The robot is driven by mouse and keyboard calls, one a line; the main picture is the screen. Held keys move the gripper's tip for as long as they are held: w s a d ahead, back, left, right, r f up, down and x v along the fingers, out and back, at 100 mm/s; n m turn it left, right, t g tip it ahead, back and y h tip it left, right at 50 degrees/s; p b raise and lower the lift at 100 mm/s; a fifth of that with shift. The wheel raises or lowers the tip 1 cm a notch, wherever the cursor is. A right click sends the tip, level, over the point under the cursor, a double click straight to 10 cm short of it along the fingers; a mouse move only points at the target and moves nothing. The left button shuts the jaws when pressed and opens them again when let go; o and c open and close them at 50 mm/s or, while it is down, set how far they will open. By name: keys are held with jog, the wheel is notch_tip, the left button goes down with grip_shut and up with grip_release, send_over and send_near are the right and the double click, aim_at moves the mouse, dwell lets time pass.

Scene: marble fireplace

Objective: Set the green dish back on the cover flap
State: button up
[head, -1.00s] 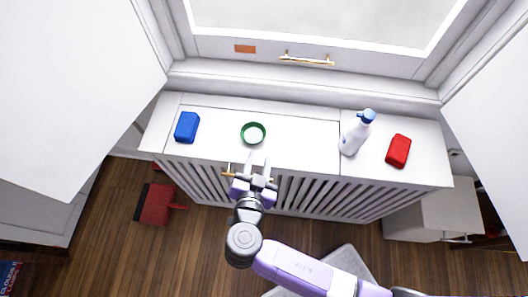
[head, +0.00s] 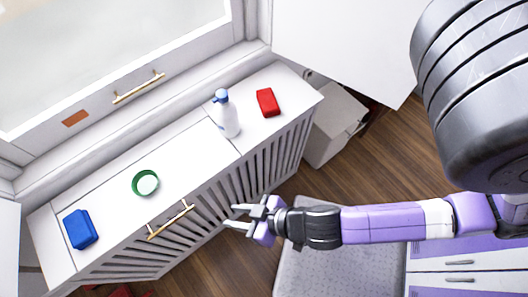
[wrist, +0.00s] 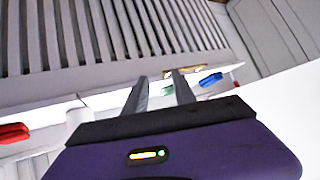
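The green dish (head: 138,189) is a small round dish with a pale inside. It rests upright on the cover flap (head: 192,152), the white middle panel of the radiator cover's top, left of its centre. A brass handle (head: 170,220) sits at the flap's front edge. My gripper (head: 234,216) is open and empty, in front of the slatted cover, right of the handle and apart from the dish. In the wrist view its two fingers (wrist: 159,76) are spread, with part of the green dish (wrist: 167,91) visible between them.
A blue block (head: 81,229) lies at the left end of the cover. A white spray bottle (head: 228,120) and a red block (head: 267,102) stand at the right end. A white cabinet (head: 335,125) is beyond that end. The flap is bare between dish and bottle.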

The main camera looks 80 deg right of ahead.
jog(key=s+d+r+n+t, duration=0.1)
jog(key=s+d+r+t, duration=0.1)
jog(key=r, duration=0.7)
jog(key=s+d+r+n+t, duration=0.1)
jog(key=s+r, duration=0.4)
jog(key=r, duration=0.5)
jog(key=shift+s+d+r+t, duration=0.25)
jog(key=shift+d+t, duration=0.1)
jog(key=shift+t, duration=0.35)
jog(key=shift+f, duration=0.1)
